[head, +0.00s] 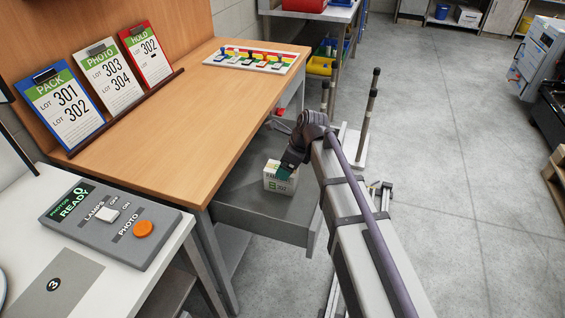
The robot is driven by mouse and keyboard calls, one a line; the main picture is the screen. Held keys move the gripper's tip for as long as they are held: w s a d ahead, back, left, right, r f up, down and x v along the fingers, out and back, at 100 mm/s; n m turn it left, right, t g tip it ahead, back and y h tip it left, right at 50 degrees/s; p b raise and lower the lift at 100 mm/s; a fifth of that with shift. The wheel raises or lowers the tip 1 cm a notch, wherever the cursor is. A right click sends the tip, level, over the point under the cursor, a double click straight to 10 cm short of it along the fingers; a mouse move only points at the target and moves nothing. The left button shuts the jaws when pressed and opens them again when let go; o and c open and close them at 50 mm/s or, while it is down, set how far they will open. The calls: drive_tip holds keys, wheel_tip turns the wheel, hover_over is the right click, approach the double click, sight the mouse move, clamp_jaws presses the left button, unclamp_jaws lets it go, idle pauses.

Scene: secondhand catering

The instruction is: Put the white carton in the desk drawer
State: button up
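The white carton (273,184) has green markings and shows over the inside of the open grey desk drawer (238,196). The drawer is pulled out from under the wooden desk toward the right. My gripper (284,172) points down at the top of the carton, and its dark teal end overlaps the carton's upper right. The fingertips are too small and hidden to tell whether they grip it. I cannot tell whether the carton rests on the drawer floor or hangs just above it.
The desk top (185,125) holds lot signs (100,83) at the back and a tray of coloured pieces (250,60) at the far end. A grey control box (110,222) with an orange button sits on the white table at lower left. Open floor lies right.

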drive_tip(key=p+v, duration=0.4)
drive_tip(key=v, duration=0.3)
drive_tip(key=shift+s+a+r+p, duration=0.1)
drive_tip(key=shift+r+p, duration=0.1)
drive_tip(key=shift+p, duration=0.2)
drive_tip(key=shift+f, duration=0.1)
drive_tip(key=s+d+n, duration=0.2)
drive_tip(key=s+n, duration=0.1)
drive_tip(key=s+d+n+h, duration=0.1)
drive_tip(key=s+d+n, duration=0.1)
drive_tip(key=s+n, duration=0.1)
drive_tip(key=s+d+f+n+h, duration=0.1)
drive_tip(key=s+d+n, duration=0.1)
drive_tip(key=s+n, duration=0.2)
drive_tip(key=shift+s+d+n+g, duration=0.1)
drive_tip(key=shift+d+n+g, duration=0.25)
drive_tip(key=shift+n, duration=0.25)
drive_tip(key=s+d+n+h, duration=0.2)
drive_tip(key=s+d+n, duration=0.3)
drive_tip(key=s+n, duration=0.3)
drive_tip(key=n, duration=0.2)
drive_tip(key=shift+d+f+n+g, duration=0.2)
drive_tip(key=shift+n+g, duration=0.15)
drive_tip(key=shift+n, duration=0.05)
